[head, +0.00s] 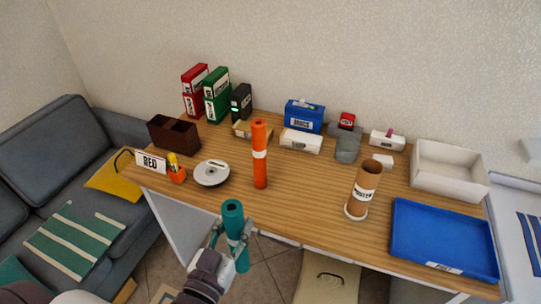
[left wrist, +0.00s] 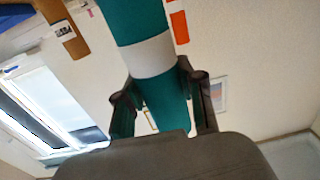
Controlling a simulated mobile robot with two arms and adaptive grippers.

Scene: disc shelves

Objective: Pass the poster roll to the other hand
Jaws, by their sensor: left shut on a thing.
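My left gripper (head: 236,248) is shut around a teal poster roll (head: 232,211) and holds it upright in front of the desk's near edge. In the left wrist view the teal roll (left wrist: 150,58) has a white band and passes between the two dark fingers of the left gripper (left wrist: 163,100). An orange roll (head: 260,172) with a white band stands upright on the desk. A brown tube labelled POSTER (head: 366,180) stands on a round white base (head: 355,213). My right gripper is not in view.
The wooden desk (head: 310,200) is bare in its middle front. A blue tray (head: 440,235) and a white bin (head: 450,180) are at the right. Several binders, a blue box (head: 305,117) and a disc spindle (head: 212,173) stand farther back and left. A sofa (head: 50,150) is at left.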

